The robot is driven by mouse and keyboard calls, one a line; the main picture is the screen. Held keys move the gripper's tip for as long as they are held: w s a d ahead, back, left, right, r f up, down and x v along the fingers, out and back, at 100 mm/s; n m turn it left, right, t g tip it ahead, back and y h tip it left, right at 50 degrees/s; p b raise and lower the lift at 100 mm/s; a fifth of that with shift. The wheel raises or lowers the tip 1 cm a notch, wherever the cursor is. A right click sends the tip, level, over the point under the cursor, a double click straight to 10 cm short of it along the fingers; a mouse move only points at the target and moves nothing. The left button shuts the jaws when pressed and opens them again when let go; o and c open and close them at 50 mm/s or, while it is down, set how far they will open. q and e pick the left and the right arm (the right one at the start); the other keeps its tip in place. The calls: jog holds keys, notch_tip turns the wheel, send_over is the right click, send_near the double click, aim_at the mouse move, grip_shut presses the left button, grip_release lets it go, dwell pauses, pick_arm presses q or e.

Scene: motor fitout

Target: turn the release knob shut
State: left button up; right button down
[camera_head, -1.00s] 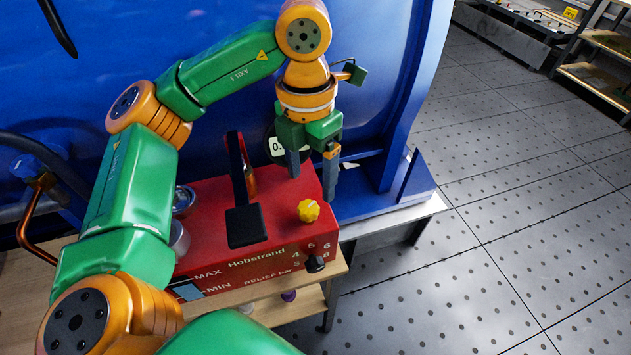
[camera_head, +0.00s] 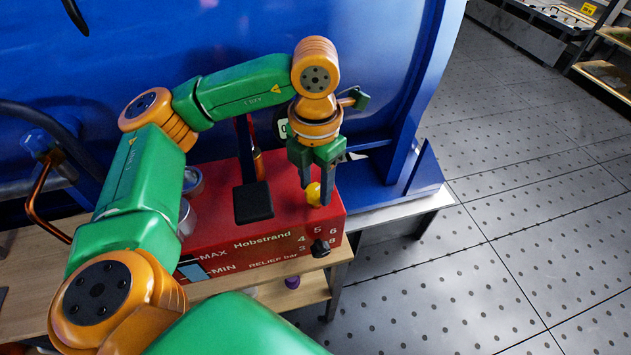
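The release knob, a small yellow knob (camera_head: 313,193), sits on the top right of the red pump box (camera_head: 215,225) marked "Hobstrand" and "RELIEF bar". My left gripper (camera_head: 315,193) points down with its two dark fingers on either side of the yellow knob. The fingers stand close against it and appear shut on it; the near finger hides the knob's right part. How far the knob is turned cannot be seen. My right gripper is not in view.
A black lever with a flat pad (camera_head: 253,202) stands left of the knob. A black knob (camera_head: 320,248) is on the box's front. The box stands on a wooden bench (camera_head: 30,262) before a large blue vessel (camera_head: 240,40). Open floor (camera_head: 500,230) lies to the right.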

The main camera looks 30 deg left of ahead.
pick_arm(q)
grip_shut()
jog(key=m+b, duration=0.1)
jog(key=m, duration=0.3)
jog(key=shift+f+b, duration=0.1)
jog(key=shift+b, duration=0.3)
jog(key=m, duration=0.2)
jog(key=shift+m, duration=0.4)
jog(key=m, duration=0.2)
jog(key=shift+m, duration=0.3)
jog(key=m, duration=0.3)
jog(key=shift+m, duration=0.3)
jog(key=m, duration=0.3)
jog(key=shift+m, duration=0.3)
jog(key=m, duration=0.3)
jog(key=shift+m, duration=2.1)
